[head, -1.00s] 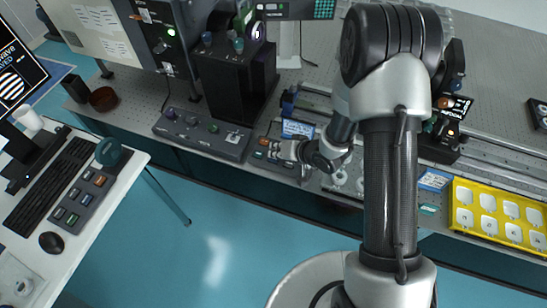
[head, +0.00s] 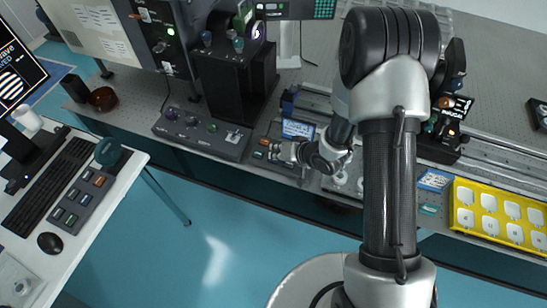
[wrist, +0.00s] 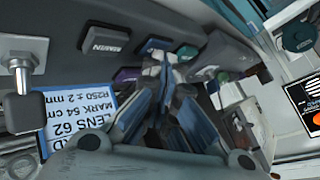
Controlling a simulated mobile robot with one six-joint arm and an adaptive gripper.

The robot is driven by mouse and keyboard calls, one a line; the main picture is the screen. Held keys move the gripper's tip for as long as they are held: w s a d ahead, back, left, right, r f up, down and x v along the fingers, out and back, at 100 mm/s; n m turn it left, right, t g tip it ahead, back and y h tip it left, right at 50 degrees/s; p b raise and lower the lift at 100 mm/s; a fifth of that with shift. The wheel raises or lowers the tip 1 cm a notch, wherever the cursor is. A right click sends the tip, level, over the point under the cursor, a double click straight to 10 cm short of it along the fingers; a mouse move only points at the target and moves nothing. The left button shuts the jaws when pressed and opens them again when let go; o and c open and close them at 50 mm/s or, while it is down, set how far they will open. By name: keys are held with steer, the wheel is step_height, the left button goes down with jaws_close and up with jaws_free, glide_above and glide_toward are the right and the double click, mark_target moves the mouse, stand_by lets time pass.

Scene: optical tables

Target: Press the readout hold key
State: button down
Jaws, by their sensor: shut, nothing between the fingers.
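I cannot tell which one is the readout hold key. My gripper (wrist: 166,74) is shut and empty, its fingertips among these keys. Whether they touch one is unclear.
A blue-edged lens card (wrist: 82,118) stands close beside my gripper. It also shows in the head view (head: 298,129). A grey knob box (head: 202,134) lies to the left. A yellow tray (head: 456,220) is at the right. A desk keypad (head: 82,200) with several keys is far left.

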steer(key=shift+r+p, duration=0.8)
steer(key=shift+p, duration=0.05)
steer(key=shift+r, duration=0.1)
step_height(320, 180, up, 5)
steer(key=p, duration=0.4)
steer(key=shift+p, duration=0.3)
stand_by(0.3)
